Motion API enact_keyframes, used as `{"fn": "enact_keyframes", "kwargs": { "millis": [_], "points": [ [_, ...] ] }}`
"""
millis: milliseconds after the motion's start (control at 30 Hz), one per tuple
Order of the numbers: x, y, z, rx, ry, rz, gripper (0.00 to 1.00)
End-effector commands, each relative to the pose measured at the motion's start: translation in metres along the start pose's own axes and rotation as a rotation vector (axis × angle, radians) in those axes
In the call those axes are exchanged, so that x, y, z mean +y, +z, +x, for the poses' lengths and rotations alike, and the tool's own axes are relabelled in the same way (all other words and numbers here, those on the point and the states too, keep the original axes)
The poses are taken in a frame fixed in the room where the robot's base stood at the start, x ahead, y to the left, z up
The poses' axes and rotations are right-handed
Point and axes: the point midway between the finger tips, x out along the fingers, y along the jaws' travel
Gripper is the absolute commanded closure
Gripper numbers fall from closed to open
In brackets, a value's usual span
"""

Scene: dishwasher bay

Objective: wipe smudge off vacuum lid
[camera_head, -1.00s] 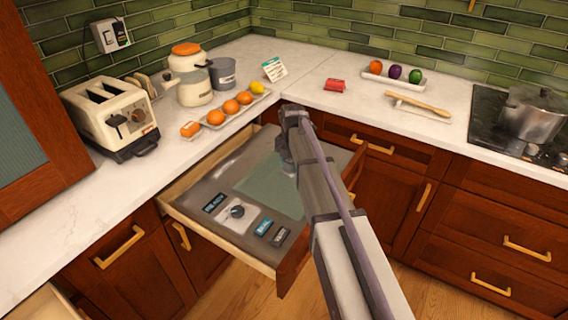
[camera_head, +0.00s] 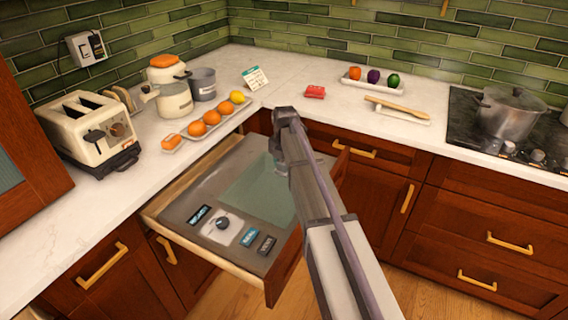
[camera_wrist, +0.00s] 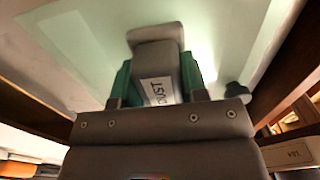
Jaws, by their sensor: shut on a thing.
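The vacuum unit sits in the pulled-out drawer, with its pale green translucent lid (camera_head: 248,183) facing up. The lid also fills much of the wrist view (camera_wrist: 85,45). My gripper (camera_head: 276,150) is over the lid's far right part, with the arm hiding some of the lid. In the wrist view, my gripper's green fingers (camera_wrist: 157,82) are shut on a grey block (camera_wrist: 155,52) with a white, partly readable label. The block's far end is at or just above the lid; contact is unclear. I cannot make out a smudge.
A control panel with a black knob (camera_head: 222,223) lies in front of the lid. The drawer's wooden wall (camera_head: 205,252) surrounds the unit.

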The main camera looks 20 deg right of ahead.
Motion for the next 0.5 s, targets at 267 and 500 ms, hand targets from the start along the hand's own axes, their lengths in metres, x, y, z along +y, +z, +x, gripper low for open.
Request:
{"fn": "enact_keyframes", "kwargs": {
  "millis": [267, 500],
  "points": [
    [-0.001, -0.034, 0.003, 0.001, 0.0, -0.001, 0.79],
    [0.0, -0.04, 0.003, 0.001, 0.0, -0.001, 0.82]
  ]
}}
